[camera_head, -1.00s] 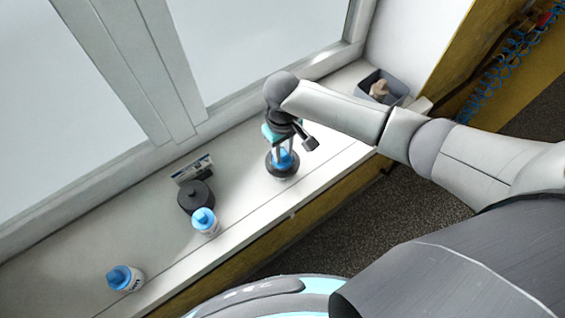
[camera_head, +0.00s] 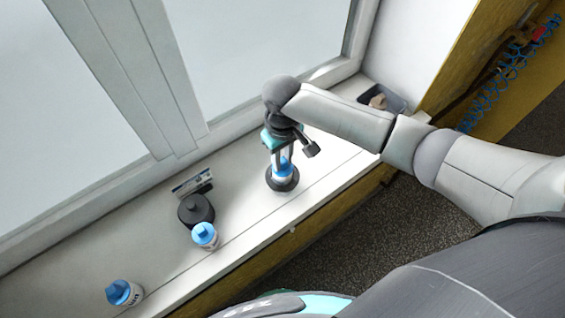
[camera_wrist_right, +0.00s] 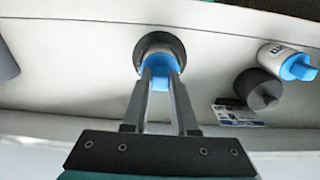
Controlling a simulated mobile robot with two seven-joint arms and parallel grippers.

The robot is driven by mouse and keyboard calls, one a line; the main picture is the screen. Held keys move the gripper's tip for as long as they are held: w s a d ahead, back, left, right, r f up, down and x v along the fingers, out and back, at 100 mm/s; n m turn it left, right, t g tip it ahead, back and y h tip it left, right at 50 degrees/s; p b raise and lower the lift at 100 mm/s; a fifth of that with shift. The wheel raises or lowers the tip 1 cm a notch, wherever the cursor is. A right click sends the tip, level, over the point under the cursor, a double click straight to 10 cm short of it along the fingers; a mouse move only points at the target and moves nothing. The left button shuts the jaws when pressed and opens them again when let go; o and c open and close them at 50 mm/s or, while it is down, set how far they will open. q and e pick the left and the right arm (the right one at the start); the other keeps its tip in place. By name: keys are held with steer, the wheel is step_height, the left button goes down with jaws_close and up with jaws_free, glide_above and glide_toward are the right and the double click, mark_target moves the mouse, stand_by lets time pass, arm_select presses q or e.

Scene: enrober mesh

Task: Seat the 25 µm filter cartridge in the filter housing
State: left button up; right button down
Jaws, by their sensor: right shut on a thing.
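My right gripper (camera_head: 281,159) is shut on a white filter cartridge with a blue cap (camera_head: 284,165). The gripper and the blue cap also show in the right wrist view (camera_wrist_right: 159,84). Its white body is partly visible. The black round filter housing (camera_head: 283,187) stands on the sill directly beneath; its dark rim surrounds the cartridge's lower end in the wrist view (camera_wrist_right: 143,44). I cannot tell how far the cartridge is inside. Two more blue-capped white cartridges, one nearer (camera_head: 206,237) and one farther left (camera_head: 123,293), stand on the sill; their labels are unreadable. My left gripper is out of view.
A black lid-like part with a knob (camera_head: 196,211) lies beside a small printed card (camera_head: 191,181). A grey bin (camera_head: 396,103) sits at the sill's far right end. The window frame (camera_head: 180,135) bounds the back; the sill's front edge drops to the floor.

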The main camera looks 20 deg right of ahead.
step_height(320, 180, up, 17)
steer(key=p, duration=0.1)
steer(key=shift+f, duration=0.1)
stand_by(0.3)
step_height(320, 180, down, 9)
steer(key=p, duration=0.5)
step_height(320, 180, down, 4)
steer(key=shift+r+b, duration=0.1)
steer(key=shift+b, duration=0.95)
steer(key=shift+f+b, duration=0.65)
steer(key=shift+b, duration=0.15)
